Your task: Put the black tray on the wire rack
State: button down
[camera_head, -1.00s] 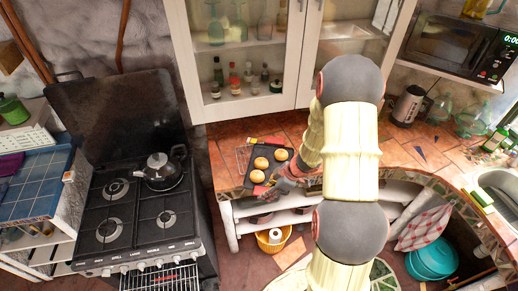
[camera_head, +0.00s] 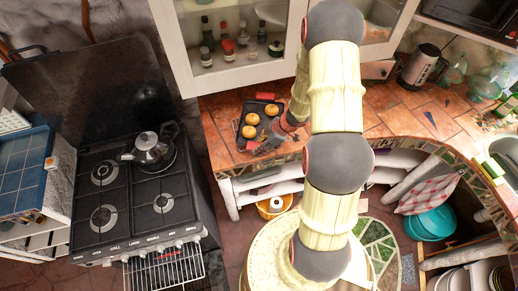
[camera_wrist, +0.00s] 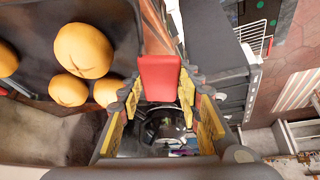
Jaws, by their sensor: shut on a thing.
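My gripper (camera_head: 264,141) is at the tray's near side, small and partly hidden in the head view. In the wrist view its yellow-padded fingers (camera_wrist: 160,92) close around a red grip (camera_wrist: 159,72) beside the tray, which looks like the tray's handle. The wire rack (camera_head: 163,268) sticks out from the oven front, empty. I cannot tell whether the tray is lifted.
The black stove (camera_head: 130,195) has a kettle (camera_head: 148,150) on its back right burner and a raised lid. The glass-door cabinet (camera_head: 237,40) overhangs the counter. A yellow basket (camera_head: 273,206) stands below. The space above the rack is free.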

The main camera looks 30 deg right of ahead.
jog(key=shift+f+b, duration=0.35)
jog(key=shift+f, duration=1.7)
jog(key=c, duration=1.3)
grip_release()
jog(key=shift+o, duration=0.2)
